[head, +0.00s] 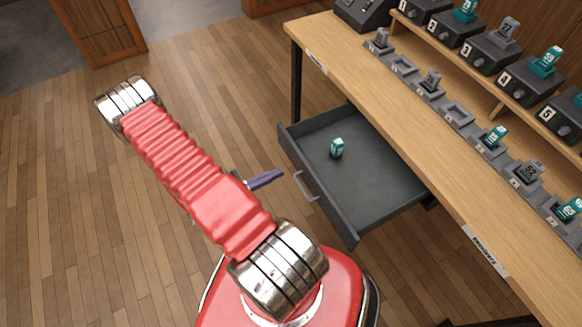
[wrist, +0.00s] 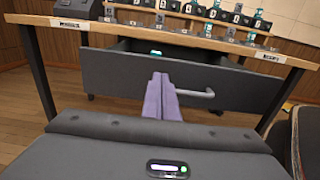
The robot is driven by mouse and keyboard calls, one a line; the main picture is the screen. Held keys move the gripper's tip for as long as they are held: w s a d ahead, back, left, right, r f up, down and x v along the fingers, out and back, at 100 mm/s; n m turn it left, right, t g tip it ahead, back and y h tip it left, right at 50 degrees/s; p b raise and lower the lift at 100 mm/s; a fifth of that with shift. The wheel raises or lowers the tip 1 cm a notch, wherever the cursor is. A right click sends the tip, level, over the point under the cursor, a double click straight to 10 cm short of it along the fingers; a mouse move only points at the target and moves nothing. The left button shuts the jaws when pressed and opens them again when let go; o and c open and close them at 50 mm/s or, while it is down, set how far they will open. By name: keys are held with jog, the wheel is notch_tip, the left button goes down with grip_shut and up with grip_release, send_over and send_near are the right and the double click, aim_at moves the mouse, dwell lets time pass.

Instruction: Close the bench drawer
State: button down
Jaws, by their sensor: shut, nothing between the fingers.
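The bench drawer (head: 372,172) is grey and stands pulled out from under the wooden bench in the head view. A small teal and white block (head: 337,148) lies inside it. The drawer front carries a metal handle (head: 306,187); the front (wrist: 120,75) and handle (wrist: 196,93) also show in the wrist view. My gripper (head: 281,173) has purple fingers and is shut and empty. Its tips are close to the drawer front, left of the handle in the wrist view (wrist: 161,78). I cannot tell whether they touch it.
The wooden bench (head: 345,55) carries a row of grey holders and a raised shelf of numbered black boxes, some with teal or grey pieces. A bench leg (head: 297,85) stands at the drawer's far side.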

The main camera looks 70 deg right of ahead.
aim_at(301, 162)
jog(key=shift+x, duration=3.45)
